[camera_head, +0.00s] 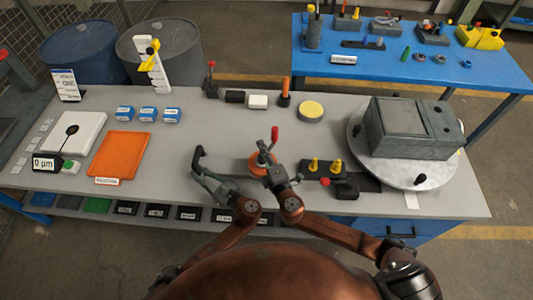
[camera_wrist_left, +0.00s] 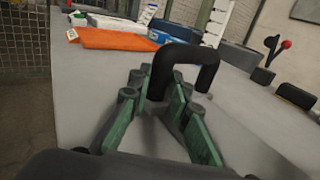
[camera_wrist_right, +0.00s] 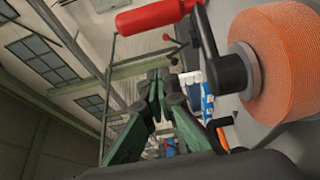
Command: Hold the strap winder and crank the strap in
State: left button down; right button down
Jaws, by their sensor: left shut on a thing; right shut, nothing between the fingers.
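The strap winder shows an orange strap roll (camera_head: 259,158), a crank with a red grip (camera_head: 274,133) standing up, and a black handle (camera_head: 198,157) at its left. My left gripper (camera_head: 202,175) is shut on the black handle; the left wrist view shows the handle's arch (camera_wrist_left: 190,50) rising between the green fingers (camera_wrist_left: 163,95). My right gripper (camera_head: 264,170) is shut and empty, close to the roll. In the right wrist view the red grip (camera_wrist_right: 155,16), black crank arm (camera_wrist_right: 226,70) and orange roll (camera_wrist_right: 280,65) lie beside and apart from the fingertips (camera_wrist_right: 158,85).
A dark block with yellow pegs (camera_head: 324,168) is close right of my right gripper. A grey box (camera_head: 412,128) stands on a round plate farther right. An orange mat (camera_head: 119,155) and blue boxes (camera_head: 148,114) are at the left. The grey table's (camera_head: 215,140) middle is partly clear.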

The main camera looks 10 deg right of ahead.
aim_at(274, 136)
jog(key=w, duration=0.3)
jog(key=shift+w+a, duration=0.3)
jog(key=shift+w, duration=0.1)
jog(key=shift+s+d, duration=0.2)
jog(key=shift+d, duration=1.75)
jog(key=shift+s+m+h, duration=0.15)
jog(key=shift+m+h, duration=0.15)
jog(key=shift+h, duration=0.1)
jog(key=m+h, duration=0.1)
jog(key=h, duration=0.2)
jog(key=m+h, duration=0.1)
jog(key=shift+s+d+m, duration=0.3)
jog(key=shift+s+d, duration=0.1)
pick_arm(q)
jog(key=shift+a, duration=0.1)
pick_arm(e)
jog(key=shift+s+d+f+m+h, duration=0.1)
jog(key=shift+s+d+m+h, duration=0.25)
jog(key=shift+h, duration=0.45)
jog(key=shift+s+d, duration=0.1)
jog(key=shift+s, duration=0.05)
